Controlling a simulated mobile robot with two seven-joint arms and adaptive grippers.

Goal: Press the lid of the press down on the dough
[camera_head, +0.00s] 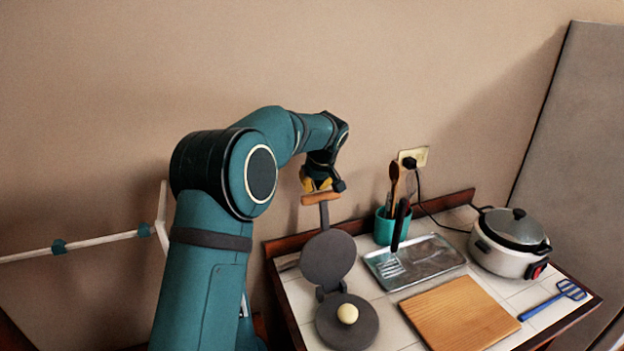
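The dark grey press stands at the left of the tiled table with its lid (328,257) raised nearly upright. The lid's arm ends in a wooden handle (321,198) at the top. A pale ball of dough (347,313) sits on the round lower plate (362,332). My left gripper (319,184) is at the handle, just behind and above it, with yellow parts of its fingers showing. Whether it touches the handle or is open or shut is too small to tell. My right gripper is not in view.
A wooden board (458,315) lies right of the press, with a metal tray (440,255) and spatula behind it. A teal utensil pot (384,228), a white cooker (505,258) and a blue masher (553,299) stand or lie around. A wall rises behind.

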